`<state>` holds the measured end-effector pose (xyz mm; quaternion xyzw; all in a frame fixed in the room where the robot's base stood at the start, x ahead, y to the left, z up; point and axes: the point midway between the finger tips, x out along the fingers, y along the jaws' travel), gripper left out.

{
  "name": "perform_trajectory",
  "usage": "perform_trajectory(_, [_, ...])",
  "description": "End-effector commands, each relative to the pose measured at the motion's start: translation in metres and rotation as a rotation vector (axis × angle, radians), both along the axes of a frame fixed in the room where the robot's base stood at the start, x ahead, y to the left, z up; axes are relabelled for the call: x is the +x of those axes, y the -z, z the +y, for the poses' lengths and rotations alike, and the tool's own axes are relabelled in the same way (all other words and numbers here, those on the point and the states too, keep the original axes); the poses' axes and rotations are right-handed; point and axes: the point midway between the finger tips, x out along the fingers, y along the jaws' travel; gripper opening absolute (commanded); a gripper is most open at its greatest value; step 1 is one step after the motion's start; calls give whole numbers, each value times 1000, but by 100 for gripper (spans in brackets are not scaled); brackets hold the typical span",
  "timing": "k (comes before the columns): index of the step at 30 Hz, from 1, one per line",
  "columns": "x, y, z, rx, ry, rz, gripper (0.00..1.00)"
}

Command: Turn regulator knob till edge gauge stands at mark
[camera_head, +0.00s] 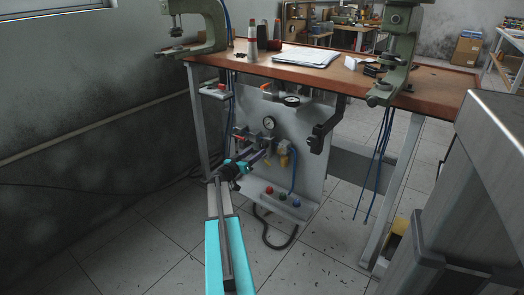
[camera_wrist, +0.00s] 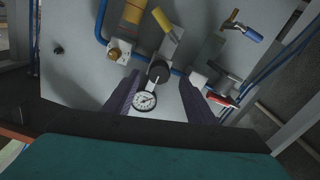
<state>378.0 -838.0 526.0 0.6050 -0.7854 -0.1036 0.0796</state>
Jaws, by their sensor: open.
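My gripper (camera_head: 264,152) reaches up to the regulator on the grey panel. In the wrist view its two dark purple fingers stand apart (camera_wrist: 161,94), one on each side of the black regulator knob (camera_wrist: 158,71); I cannot tell whether either touches it. A round white panel gauge (camera_wrist: 146,101) with a black rim shows between the fingers; it also shows in the head view (camera_head: 269,122). Another gauge (camera_head: 291,100) sits under the table's front edge in the head view, seen at a slant. Needle readings and any mark are too small to tell.
A red-handled valve (camera_wrist: 220,99) is close beside one finger. Brass and yellow fittings (camera_wrist: 133,12), a blue-handled valve (camera_wrist: 243,31) and blue hose crowd the panel. The wooden tabletop (camera_head: 428,84) overhangs above. A black hose (camera_head: 272,241) lies on the floor below.

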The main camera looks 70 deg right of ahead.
Motion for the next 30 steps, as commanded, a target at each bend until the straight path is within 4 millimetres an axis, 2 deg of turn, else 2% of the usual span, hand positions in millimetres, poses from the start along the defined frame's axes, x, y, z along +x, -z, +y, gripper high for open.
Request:
perform_trajectory(3, [-4, 2, -19, -1, 2, -2, 50])
perform_trajectory(12, [-13, 1, -51, -1, 1, -1, 50])
perform_trajectory(18, [-16, 0, -60, 0, 1, 0, 50])
perform_trajectory(27, [-17, -1, -60, 0, 1, 0, 50])
perform_trajectory(30, [-16, 0, -60, 0, 1, 0, 35])
